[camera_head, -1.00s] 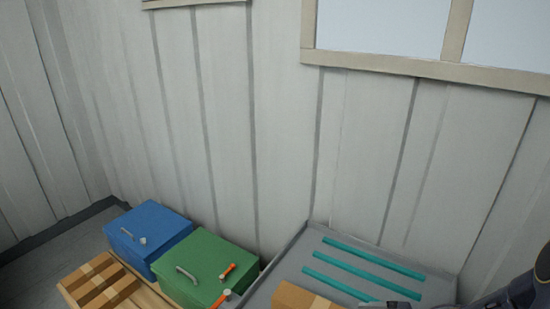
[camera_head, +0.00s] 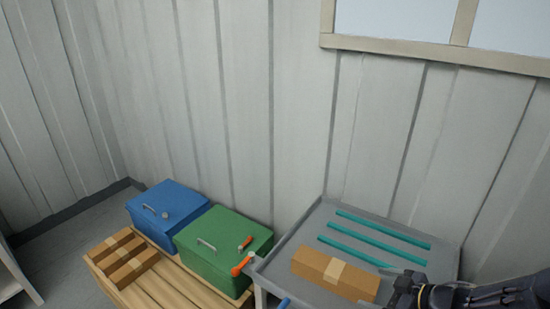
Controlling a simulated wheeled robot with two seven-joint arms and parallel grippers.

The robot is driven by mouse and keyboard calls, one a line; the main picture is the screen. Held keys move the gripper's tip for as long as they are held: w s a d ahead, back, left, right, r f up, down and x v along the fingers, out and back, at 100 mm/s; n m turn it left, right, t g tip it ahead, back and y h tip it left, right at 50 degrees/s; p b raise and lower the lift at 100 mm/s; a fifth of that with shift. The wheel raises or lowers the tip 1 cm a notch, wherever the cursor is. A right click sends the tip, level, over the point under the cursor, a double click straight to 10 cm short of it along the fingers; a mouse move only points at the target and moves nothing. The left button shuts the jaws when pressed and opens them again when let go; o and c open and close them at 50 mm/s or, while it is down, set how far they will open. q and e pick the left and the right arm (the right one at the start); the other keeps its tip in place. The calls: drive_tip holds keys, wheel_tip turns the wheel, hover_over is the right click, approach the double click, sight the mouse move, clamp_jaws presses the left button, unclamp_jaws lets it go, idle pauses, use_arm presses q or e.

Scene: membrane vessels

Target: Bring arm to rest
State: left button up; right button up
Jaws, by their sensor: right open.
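My right gripper (camera_head: 398,289) is at the lower right, dark, with its arm coming in from the right edge. It is open, and nothing shows between its fingers. It is close to the right end of a brown carton (camera_head: 335,273) in the picture; I cannot tell whether they touch. The carton lies on a grey tray-like table (camera_head: 300,238), in front of several parallel teal strips (camera_head: 383,229). My left gripper is not in view.
A blue lidded box (camera_head: 165,207) and a green lidded box (camera_head: 212,246) stand on a slatted wooden pallet (camera_head: 165,292). Several brown cartons (camera_head: 122,257) lie there too. A ribbed wall (camera_head: 290,110) closes the back.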

drive_tip(key=w+d+r+m+t+h, duration=0.1)
drive_tip(key=d+r+m+t+h, duration=0.2)
drive_tip(key=d+r+m+h, duration=0.4)
drive_tip(key=s+r+m+g+h, duration=0.1)
drive_tip(key=s+r+m+h, duration=0.1)
drive_tip(key=s+r, duration=0.25)
drive_tip(key=s+a+m+g+y, duration=0.1)
drive_tip(key=s+a+g+y, duration=0.1)
drive_tip(key=s+a, duration=0.4)
drive_tip(key=s+a+m+g+y, duration=0.2)
drive_tip(key=s+a, duration=0.4)
drive_tip(key=s, duration=0.6)
drive_tip(key=shift+g+y, duration=0.5)
drive_tip(key=shift+d, duration=0.1)
